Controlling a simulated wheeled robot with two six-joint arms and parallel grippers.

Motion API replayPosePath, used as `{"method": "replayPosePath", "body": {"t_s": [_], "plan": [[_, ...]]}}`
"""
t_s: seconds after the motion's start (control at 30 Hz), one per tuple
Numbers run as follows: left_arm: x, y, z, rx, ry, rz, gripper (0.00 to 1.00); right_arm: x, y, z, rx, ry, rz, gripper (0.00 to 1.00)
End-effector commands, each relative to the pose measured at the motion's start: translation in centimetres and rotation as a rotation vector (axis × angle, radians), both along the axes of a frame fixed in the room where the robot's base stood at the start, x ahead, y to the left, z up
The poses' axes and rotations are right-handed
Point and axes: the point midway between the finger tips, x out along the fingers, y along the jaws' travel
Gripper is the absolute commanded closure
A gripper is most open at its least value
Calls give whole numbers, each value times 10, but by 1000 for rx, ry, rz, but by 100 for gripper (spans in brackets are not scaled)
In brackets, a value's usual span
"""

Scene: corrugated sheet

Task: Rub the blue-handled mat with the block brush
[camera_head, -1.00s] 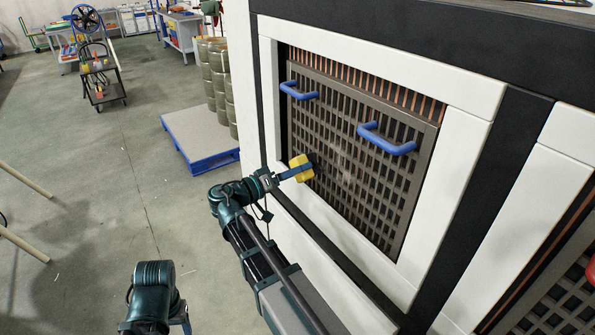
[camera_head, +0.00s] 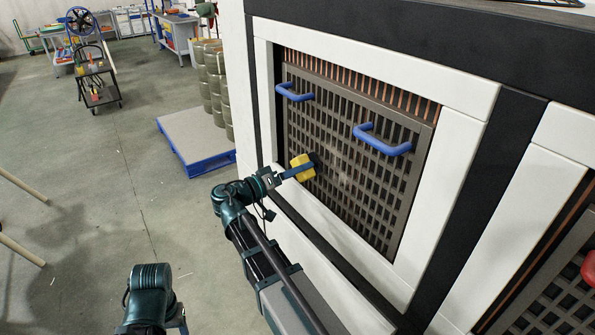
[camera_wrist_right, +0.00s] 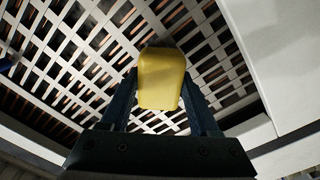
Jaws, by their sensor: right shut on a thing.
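The blue-handled mat is a dark grey grid (camera_head: 345,178) set upright in a white frame. It carries two blue handles, one at its upper left (camera_head: 295,92) and one at its right (camera_head: 383,139). My right gripper (camera_head: 288,174) is shut on the block brush, a yellow block (camera_head: 303,167) with a dark side facing the grid, near the mat's lower left edge. In the right wrist view the yellow block (camera_wrist_right: 161,78) sits between both fingers with the grid behind it. Whether the bristles touch the mat is hidden. My left arm shows at the lower left; its gripper is out of frame.
The white frame (camera_head: 270,115) borders the mat closely. A second framed grid (camera_head: 555,290) with a red part (camera_head: 589,268) stands at the lower right. A blue pallet (camera_head: 195,140), drums (camera_head: 213,80) and a cart (camera_head: 98,80) stand on the floor at left.

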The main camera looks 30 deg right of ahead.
Motion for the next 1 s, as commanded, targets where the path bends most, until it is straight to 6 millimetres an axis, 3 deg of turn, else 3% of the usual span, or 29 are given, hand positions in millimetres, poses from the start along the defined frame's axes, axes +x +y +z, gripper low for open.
{"method": "replayPosePath", "body": {"t_s": [0.3, 0.73, 1.0], "plan": [[0, 0, 0, 0, 0, 0, 38, -2, -3, 0, -1, 0, -1, 82], [0, 0, 0, 0, 0, 0, 38, -34, -4, 0, -1, 0, -1, 82], [0, 0, 0, 0, 0, 0, 38, -37, -4, 0, -1, 0, -1, 82]]}}
